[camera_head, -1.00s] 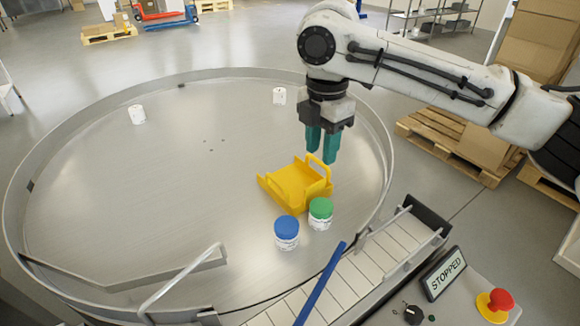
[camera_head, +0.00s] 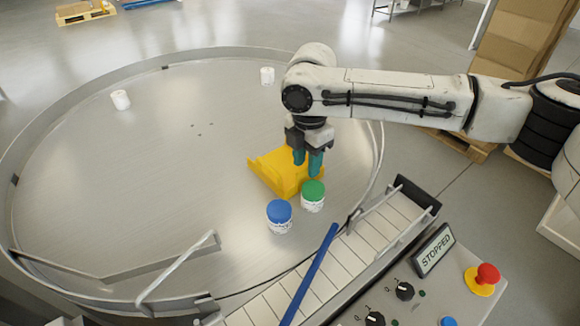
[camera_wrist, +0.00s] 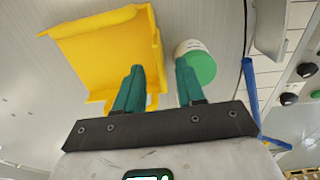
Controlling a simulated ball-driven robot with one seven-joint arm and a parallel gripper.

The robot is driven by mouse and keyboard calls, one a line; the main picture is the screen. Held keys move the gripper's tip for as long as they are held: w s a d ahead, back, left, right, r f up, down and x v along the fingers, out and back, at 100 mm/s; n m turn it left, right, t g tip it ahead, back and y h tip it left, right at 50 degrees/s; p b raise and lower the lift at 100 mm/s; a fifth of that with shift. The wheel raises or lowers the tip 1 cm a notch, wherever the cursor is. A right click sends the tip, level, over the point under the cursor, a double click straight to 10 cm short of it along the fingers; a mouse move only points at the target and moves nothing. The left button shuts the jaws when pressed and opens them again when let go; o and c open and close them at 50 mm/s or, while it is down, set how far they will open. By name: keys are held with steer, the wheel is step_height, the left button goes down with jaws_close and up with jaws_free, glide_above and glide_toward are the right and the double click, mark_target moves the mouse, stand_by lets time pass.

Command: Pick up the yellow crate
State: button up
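The yellow crate (camera_head: 270,176) sits on the round metal table (camera_head: 120,200), right of its middle. My gripper (camera_head: 307,170) is low over the crate's right end, with its teal fingers covering part of that end. In the wrist view my gripper (camera_wrist: 160,72) is open, its fingers apart. The crate (camera_wrist: 100,48) lies mostly left of and beyond the fingers there. Its right edge runs up to the gap between them. I cannot tell whether a finger touches it.
A green-lidded jar (camera_head: 313,198) stands just right of the crate, near the right finger. A blue-lidded jar (camera_head: 279,218) stands nearer the front. Two white jars (camera_head: 121,100) (camera_head: 267,76) stand toward the back. A conveyor (camera_head: 345,255) and control panel (camera_head: 440,300) are at front right.

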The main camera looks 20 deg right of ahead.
steer(key=shift+f, duration=0.25)
steer(key=shift+c, duration=0.4)
jaws_close()
stand_by(0.9)
